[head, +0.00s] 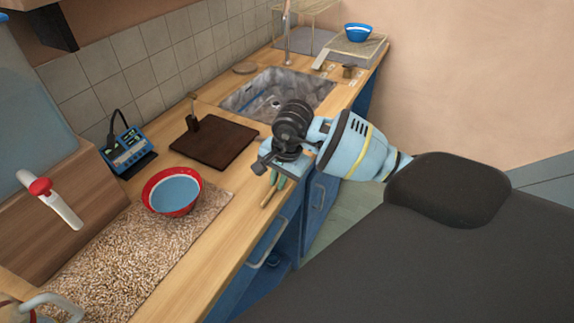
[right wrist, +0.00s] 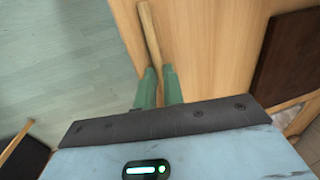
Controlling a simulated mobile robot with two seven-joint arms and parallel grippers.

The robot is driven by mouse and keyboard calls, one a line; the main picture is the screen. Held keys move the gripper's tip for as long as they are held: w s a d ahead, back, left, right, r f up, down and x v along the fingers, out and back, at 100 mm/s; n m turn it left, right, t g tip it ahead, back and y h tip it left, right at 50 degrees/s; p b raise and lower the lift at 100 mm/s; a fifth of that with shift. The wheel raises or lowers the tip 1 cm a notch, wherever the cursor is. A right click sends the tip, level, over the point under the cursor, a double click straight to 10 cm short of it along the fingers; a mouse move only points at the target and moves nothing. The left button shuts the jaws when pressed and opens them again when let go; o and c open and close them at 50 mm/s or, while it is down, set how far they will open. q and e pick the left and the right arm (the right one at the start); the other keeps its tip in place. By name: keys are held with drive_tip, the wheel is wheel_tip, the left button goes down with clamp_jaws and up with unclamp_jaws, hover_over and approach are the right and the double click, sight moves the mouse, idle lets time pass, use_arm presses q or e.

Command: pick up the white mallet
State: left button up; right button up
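My right gripper (head: 275,179) is at the front edge of the wooden counter, pointing down. In the right wrist view its two green fingers (right wrist: 159,85) are close together with a thin wooden stick (right wrist: 150,38) between them. The stick also shows in the head view (head: 270,194), beside the counter's edge. It looks like a mallet handle, but no white head shows; that end is hidden or out of view. The fingers appear closed on the stick. My left gripper is not in view.
A dark board (head: 213,144) lies behind the gripper, with the sink (head: 240,97) further back. A red-rimmed bowl (head: 173,191) stands on a speckled mat (head: 130,255) at the left. A blue device (head: 126,147) stands by the tiled wall. Blue cabinets (head: 250,285) are below the counter.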

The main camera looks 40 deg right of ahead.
drive_tip(key=shift+r, duration=0.15)
clamp_jaws()
drive_tip(key=shift+r, duration=0.5)
wheel_tip(320, 180, up, 2)
drive_tip(key=shift+r, duration=0.15)
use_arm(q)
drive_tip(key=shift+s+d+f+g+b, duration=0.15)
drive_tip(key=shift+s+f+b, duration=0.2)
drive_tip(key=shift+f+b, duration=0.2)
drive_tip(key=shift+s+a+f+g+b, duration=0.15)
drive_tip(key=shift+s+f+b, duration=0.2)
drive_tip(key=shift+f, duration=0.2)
use_arm(e)
drive_tip(key=s+a, duration=0.2)
drive_tip(key=s, duration=0.5)
drive_tip(key=s+a+r, duration=0.1)
drive_tip(key=s+a, duration=0.2)
drive_tip(key=s, duration=0.5)
drive_tip(key=shift+r, duration=0.2)
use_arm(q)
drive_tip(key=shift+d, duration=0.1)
use_arm(e)
drive_tip(key=shift+a, duration=0.1)
